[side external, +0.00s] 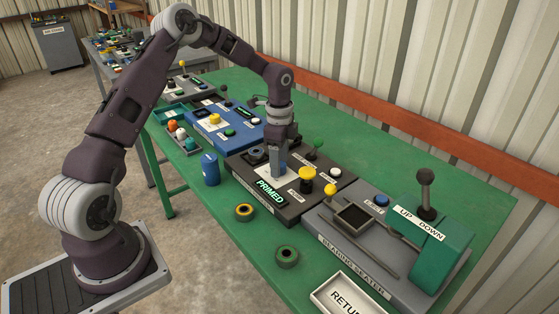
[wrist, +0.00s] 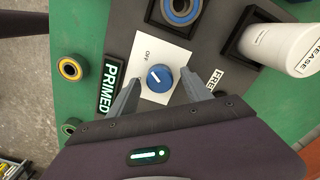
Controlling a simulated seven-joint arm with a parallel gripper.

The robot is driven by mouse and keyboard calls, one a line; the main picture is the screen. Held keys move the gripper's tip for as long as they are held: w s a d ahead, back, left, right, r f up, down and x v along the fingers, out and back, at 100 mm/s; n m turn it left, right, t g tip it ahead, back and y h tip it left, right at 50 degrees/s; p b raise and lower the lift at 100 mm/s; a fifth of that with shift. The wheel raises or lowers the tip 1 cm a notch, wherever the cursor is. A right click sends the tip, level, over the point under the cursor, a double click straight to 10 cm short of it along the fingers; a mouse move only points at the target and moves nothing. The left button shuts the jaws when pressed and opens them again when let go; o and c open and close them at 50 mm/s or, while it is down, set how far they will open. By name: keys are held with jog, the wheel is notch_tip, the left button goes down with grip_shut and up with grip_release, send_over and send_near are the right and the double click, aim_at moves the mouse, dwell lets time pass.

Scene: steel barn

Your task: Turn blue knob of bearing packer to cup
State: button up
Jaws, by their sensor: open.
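The blue knob (wrist: 160,77) sits on a white plate (wrist: 176,55) of the black bearing packer (side external: 313,193). Its white mark points up and left in the wrist view, roughly toward the word OFF; no other position label is readable on the plate. The packer's display (side external: 270,191) reads PRIMED, and it also shows in the wrist view (wrist: 109,85). My gripper (wrist: 160,81) is open, with one finger on each side of the knob and no clear contact. In the side view my gripper (side external: 279,164) is low over the plate and hides the knob.
Near the knob are a blue-ringed bearing in a holder (wrist: 181,10) and a white grease tub (wrist: 283,46). A blue can (side external: 210,169) and loose rings (side external: 244,212) stand in front.

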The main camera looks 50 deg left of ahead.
grip_shut()
jog(key=shift+n, duration=0.3)
jog(key=n, duration=0.6)
jog(key=shift+n, duration=0.3)
jog(key=n, duration=0.6)
jog(key=shift+w+n, duration=0.1)
jog(key=shift+n, duration=0.2)
grip_release()
